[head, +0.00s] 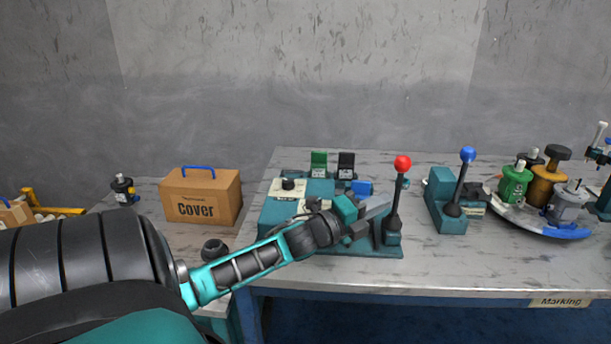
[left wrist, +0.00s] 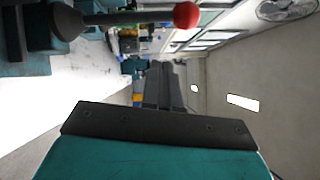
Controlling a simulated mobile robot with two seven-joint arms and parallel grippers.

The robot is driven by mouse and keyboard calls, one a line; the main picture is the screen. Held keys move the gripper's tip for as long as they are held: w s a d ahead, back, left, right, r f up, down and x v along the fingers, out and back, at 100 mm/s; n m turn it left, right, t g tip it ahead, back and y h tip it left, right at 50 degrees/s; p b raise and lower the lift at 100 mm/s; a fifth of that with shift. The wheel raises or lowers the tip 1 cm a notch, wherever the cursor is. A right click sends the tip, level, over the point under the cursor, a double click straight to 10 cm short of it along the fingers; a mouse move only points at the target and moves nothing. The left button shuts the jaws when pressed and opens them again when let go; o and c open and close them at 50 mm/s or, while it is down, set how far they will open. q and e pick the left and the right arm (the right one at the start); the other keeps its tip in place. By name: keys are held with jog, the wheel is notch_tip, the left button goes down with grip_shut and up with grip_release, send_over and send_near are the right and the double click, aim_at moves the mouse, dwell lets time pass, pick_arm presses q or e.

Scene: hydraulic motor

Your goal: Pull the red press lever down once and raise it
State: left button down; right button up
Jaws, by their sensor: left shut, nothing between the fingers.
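The red press lever (head: 398,190) stands nearly upright on the right end of a teal press (head: 275,212), its red ball at the top. In the left wrist view the lever (left wrist: 187,15) lies across the top of the picture, ball to the right, apart from the fingers. My left gripper (head: 378,212) is shut and empty, just left of the lever's shaft and below the ball's height; its fingers (left wrist: 165,85) also show in the left wrist view. Whether it touches the shaft is unclear in the head view. My right gripper is not in view.
A second teal device with a blue-ball lever (head: 467,155) stands to the right. Farther right is a tray (head: 545,228) of motor parts. A cardboard "Cover" box (head: 200,198) stands at the left. Green and black holders (head: 319,163) are behind the press.

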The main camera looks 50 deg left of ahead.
pick_arm(q)
jog(key=s+a, duration=0.2)
jog(key=s, duration=1.4)
jog(key=shift+s+p, duration=0.3)
jog(key=shift+s, duration=0.05)
jog(key=d+f+n+g+y, duration=0.1)
jog(key=d+f+n+g, duration=0.1)
jog(key=d+f+n, duration=0.45)
jog(key=d+f+n+g+y, duration=0.2)
jog(key=d+f+n+g, duration=0.15)
jog(key=f+n, duration=0.5)
jog(key=s+d+f+n+g+h, duration=0.1)
jog(key=d+f+n, duration=0.1)
jog(key=d+f, duration=0.2)
jog(key=s+d+f+n+g+h, duration=0.1)
jog(key=d+f, duration=0.3)
jog(key=d, duration=0.6)
jog(key=shift+s+d+f+n+g+h, duration=0.25)
jog(key=shift+s+d+n+g+h, duration=0.15)
jog(key=shift+s+n, duration=0.25)
jog(key=shift+a, duration=0.1)
